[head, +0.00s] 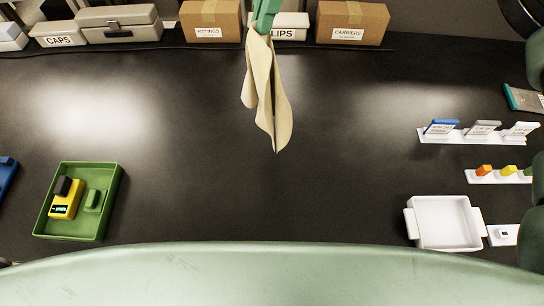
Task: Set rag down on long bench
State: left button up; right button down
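The cream-coloured rag (264,95) hangs in loose folds at the upper middle of the head view, narrowing to a point at its lower end. My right gripper (263,24), green, is at the top edge of the view and is shut on the rag's upper end. The rag hangs over the long bench (200,160), a dark, glossy top. I cannot tell for sure whether its lower tip touches the bench. My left gripper is not in view.
A green tray (113,192) with a yellow device stands at left, and a white tray (443,221) at right. White racks (450,137) with small coloured items lie at right. Boxes (352,22) line the back. The bench's middle is clear.

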jog(key=w+a+m+t, duration=0.4)
jog(key=w+a+m, duration=0.4)
jog(key=w+m, duration=0.5)
jog(key=shift+n, duration=0.3)
jog(key=s+d+f, duration=0.6)
jog(key=s+f, duration=0.5)
jog(key=s+d+f, duration=0.6)
jog(key=s+f, duration=0.4)
jog(key=f, duration=0.1)
jog(key=s+d+f, duration=0.6)
jog(key=s+f, duration=0.5)
jog(key=f, duration=0.1)
jog(key=shift+s+d, duration=0.25)
jog(key=shift+s, duration=0.05)
jog(key=c, duration=1.2)
grip_release()
jog(key=shift+r, duration=0.1)
